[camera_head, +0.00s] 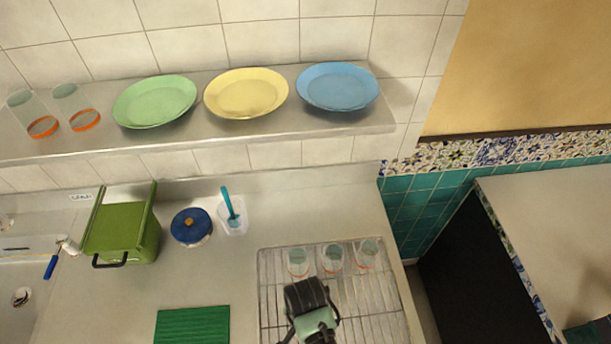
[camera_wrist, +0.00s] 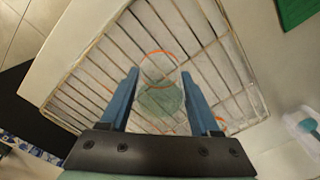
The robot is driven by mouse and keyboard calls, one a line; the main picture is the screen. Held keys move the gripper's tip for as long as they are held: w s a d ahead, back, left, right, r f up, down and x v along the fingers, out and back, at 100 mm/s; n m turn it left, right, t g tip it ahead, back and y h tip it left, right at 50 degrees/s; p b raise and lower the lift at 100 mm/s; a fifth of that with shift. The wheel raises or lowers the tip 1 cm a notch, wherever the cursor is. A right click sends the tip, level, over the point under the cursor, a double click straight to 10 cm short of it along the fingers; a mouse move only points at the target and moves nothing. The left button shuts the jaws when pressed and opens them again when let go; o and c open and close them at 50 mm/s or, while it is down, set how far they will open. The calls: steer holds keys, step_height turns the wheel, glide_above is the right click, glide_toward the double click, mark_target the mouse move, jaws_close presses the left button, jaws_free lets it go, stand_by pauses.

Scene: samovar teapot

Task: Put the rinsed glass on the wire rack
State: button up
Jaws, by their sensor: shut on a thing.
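The wire rack (camera_head: 379,312) lies on the counter at the lower middle right of the head view and fills much of the wrist view (camera_wrist: 205,55). My gripper (camera_wrist: 160,92) is over the rack, its two blue fingers closed on the sides of a clear glass with an orange rim (camera_wrist: 159,68). In the head view my gripper (camera_head: 307,296) hides this glass. I cannot tell whether the glass touches the wires. Three other clear glasses, left (camera_head: 298,263), middle (camera_head: 332,259) and right (camera_head: 367,254), stand in a row along the rack's back.
A green board (camera_head: 192,325) lies left of the rack. A white tub with a teal brush (camera_head: 231,221), a blue pot (camera_head: 191,229) and a green bin (camera_head: 122,238) stand behind it. Above, a shelf (camera_head: 221,136) holds plates and two glasses. The rack's right front is clear.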

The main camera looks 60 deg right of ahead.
steer(key=shift+f, duration=0.2)
steer(key=o, duration=1.3)
steer(key=shift+c, duration=0.2)
steer(key=shift+r, duration=0.1)
step_height(320, 180, up, 12)
steer(key=shift+r+b, duration=0.1)
steer(key=shift+b, duration=0.25)
